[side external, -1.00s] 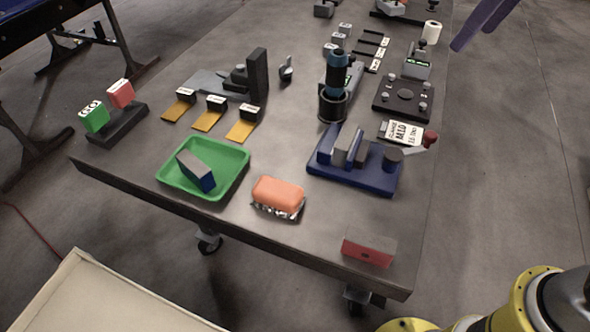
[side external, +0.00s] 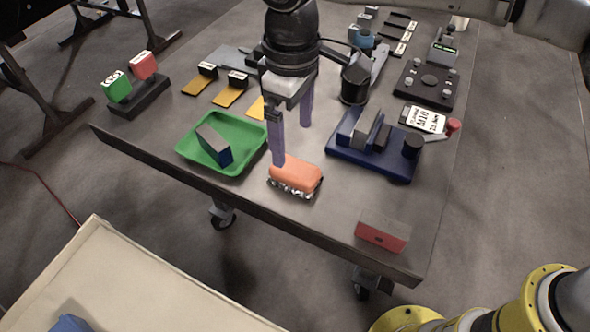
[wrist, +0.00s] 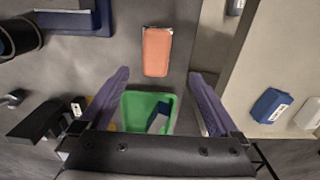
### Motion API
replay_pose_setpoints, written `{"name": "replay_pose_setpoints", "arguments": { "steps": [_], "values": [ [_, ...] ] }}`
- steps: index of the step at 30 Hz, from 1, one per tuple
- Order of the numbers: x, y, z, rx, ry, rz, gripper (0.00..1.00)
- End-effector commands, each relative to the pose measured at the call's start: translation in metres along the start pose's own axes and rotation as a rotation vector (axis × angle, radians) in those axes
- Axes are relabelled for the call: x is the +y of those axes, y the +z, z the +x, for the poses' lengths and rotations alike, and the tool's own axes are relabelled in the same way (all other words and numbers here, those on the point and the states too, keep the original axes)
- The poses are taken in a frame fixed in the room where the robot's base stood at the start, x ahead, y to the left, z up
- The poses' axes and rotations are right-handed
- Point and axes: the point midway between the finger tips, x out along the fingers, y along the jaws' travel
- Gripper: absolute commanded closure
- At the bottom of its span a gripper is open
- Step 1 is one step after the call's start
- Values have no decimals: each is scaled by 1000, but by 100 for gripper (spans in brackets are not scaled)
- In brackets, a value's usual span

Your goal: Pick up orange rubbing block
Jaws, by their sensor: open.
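The orange rubbing block (side external: 296,174) lies on the grey table near its front edge, with a crinkled silvery layer under it. In the wrist view the orange block (wrist: 157,52) is ahead of the fingertips, between their lines. My gripper (side external: 292,144) is over the table with its two purple fingers apart and nothing between them. In the side view one fingertip overlaps the block's back left corner; I cannot tell whether it touches. In the wrist view my gripper (wrist: 163,75) is wide open, fingers on either side of the green tray.
A green tray (side external: 252,164) holding a grey and blue block (side external: 214,146) is left of the orange block. A blue fixture (side external: 372,164) stands to the right. A red and grey block (side external: 382,236) sits at the front right corner. Bare table lies between them.

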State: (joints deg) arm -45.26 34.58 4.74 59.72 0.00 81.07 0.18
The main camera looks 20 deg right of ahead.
Motion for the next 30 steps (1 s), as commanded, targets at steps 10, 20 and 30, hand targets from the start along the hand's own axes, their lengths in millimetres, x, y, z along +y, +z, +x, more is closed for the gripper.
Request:
{"name": "replay_pose_setpoints", "arguments": {
  "steps": [10, 20, 30],
  "values": [
    [1, 0, 48, 1, 0, 1, 3],
    [8, -1, 84, -1, 0, 2, 3],
    [7, -1, 102, 2, 0, 1, 3]
  ]
}}
